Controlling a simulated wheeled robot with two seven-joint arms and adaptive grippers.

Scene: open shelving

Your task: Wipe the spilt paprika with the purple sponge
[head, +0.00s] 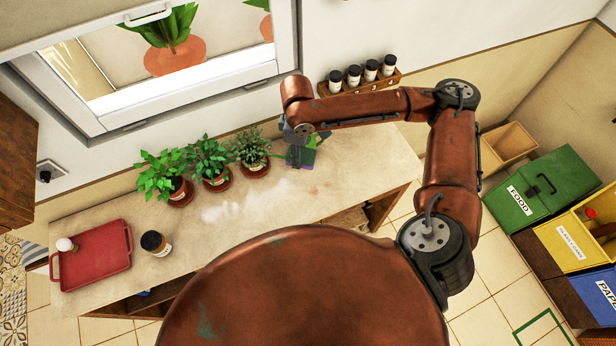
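The purple sponge (301,156), with a green part at its top, is at the back of the counter, right of the potted herbs. My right gripper (291,136) is at the sponge's upper left and appears shut on it; its fingertips are partly hidden by my wrist and the sponge. Whether the sponge touches the counter is hard to tell. A faint orange-red patch of paprika (316,190) lies on the counter, just below and right of the sponge. My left gripper is not in view.
White powder (232,207) is spread on the counter left of the paprika. Three potted herbs (213,174) stand along the back. A dark jar (155,243) and a red tray (95,262) with a small shaker are at left. A spice rack (360,84) hangs on the wall.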

